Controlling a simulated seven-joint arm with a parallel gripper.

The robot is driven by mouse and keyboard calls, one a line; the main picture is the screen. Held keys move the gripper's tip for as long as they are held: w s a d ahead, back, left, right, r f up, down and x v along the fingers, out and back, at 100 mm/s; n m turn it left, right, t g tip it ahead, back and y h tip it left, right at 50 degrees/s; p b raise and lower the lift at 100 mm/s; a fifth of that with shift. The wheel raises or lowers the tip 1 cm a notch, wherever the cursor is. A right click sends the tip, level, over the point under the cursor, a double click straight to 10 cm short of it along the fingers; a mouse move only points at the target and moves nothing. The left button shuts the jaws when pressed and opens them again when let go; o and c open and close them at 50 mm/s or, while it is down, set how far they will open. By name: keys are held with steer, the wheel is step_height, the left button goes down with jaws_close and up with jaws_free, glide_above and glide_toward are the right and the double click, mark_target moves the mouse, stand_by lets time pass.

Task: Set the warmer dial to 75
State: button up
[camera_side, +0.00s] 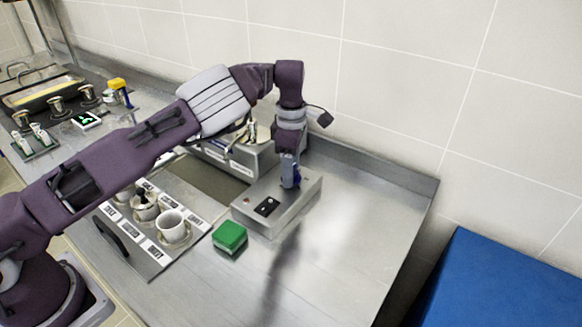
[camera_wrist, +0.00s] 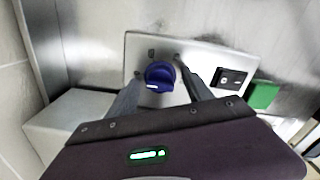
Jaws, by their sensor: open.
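The warmer dial (camera_wrist: 160,76) is a round blue knob with a white mark, on the top face of a flat steel control box (camera_side: 306,200). In the wrist view the box's face (camera_wrist: 205,50) shows small printed marks around the knob, too small to read. My gripper (camera_wrist: 157,82) is open, its two fingers on either side of the knob. I cannot tell whether they touch it. In the side view my gripper (camera_side: 290,178) points straight down at the box, and the dial is mostly hidden behind its fingers.
A black switch panel (camera_side: 267,207) sits on the same box; it also shows in the wrist view (camera_wrist: 233,79). A green block (camera_side: 229,237) stands just in front of the box. White cups (camera_side: 172,226) stand on a labelled tray to the left. The counter to the right is clear.

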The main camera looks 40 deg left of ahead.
steer(key=shift+c, duration=0.2)
jaws_close()
steer(key=shift+m, duration=0.3)
steer(key=m, duration=0.5)
steer(key=shift+r, duration=0.1)
steer(key=m, duration=0.6)
steer(key=shift+m, duration=0.3)
steer(key=m, duration=1.1)
steer(key=shift+m, duration=0.5)
